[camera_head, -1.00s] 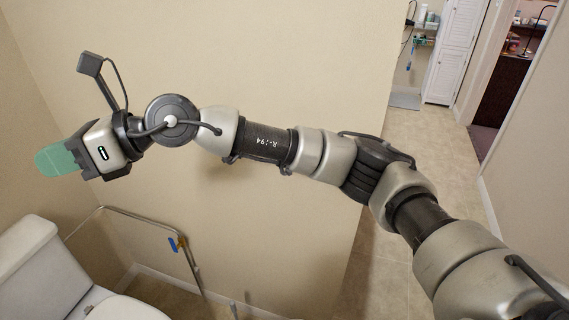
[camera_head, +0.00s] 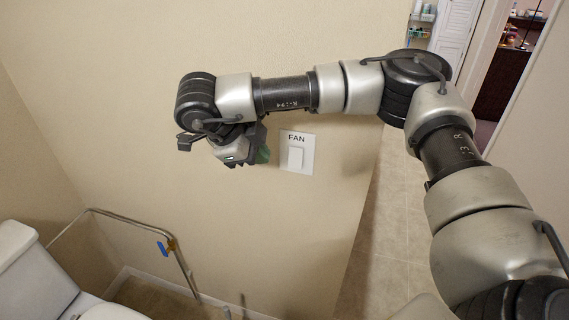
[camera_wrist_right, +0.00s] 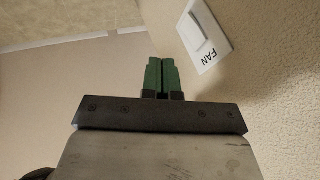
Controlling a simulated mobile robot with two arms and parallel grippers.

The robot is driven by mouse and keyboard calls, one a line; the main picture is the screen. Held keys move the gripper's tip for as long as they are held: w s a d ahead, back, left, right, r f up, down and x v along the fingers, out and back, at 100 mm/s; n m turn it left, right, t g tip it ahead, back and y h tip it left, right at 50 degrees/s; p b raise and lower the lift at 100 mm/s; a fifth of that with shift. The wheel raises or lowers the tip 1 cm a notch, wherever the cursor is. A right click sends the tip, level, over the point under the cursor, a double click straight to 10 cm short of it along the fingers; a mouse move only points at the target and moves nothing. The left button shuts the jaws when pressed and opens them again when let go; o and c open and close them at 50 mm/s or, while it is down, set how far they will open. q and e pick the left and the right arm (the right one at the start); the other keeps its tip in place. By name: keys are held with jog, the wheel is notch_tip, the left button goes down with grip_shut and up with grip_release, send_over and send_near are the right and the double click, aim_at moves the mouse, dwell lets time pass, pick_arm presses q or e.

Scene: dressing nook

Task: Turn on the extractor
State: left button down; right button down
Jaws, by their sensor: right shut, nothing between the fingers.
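A white wall switch plate labelled FAN (camera_head: 297,152) with a rocker switch is on the beige wall, near the middle of the head view. In the right wrist view the FAN switch (camera_wrist_right: 205,36) shows at the upper right, to the right of the fingertips. My right gripper (camera_head: 263,155) is just left of the plate in the head view, and its green fingers point toward the plate's side. In the right wrist view the green fingers (camera_wrist_right: 161,76) are shut together and empty. A gap seems to remain between fingers and switch. My left gripper is not in view.
A white toilet (camera_head: 30,275) stands at the lower left. The wall ends right of the switch, where a tiled passage (camera_head: 392,215) leads to a white louvred door (camera_head: 447,30).

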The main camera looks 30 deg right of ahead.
aim_at(290, 165)
jog(key=shift+r, duration=0.1)
jog(key=shift+s, duration=0.1)
jog(key=d+f, duration=0.2)
jog(key=w+d+f+p, duration=0.1)
jog(key=d+f, duration=0.2)
jog(key=w+d+f, duration=0.1)
jog(key=d+f, duration=0.2)
jog(key=shift+w+d+f, duration=0.1)
jog(key=shift+f, duration=0.1)
jog(key=shift+w+d+f+p, duration=0.2)
jog(key=shift+w+d+p, duration=0.1)
jog(key=shift+d, duration=0.05)
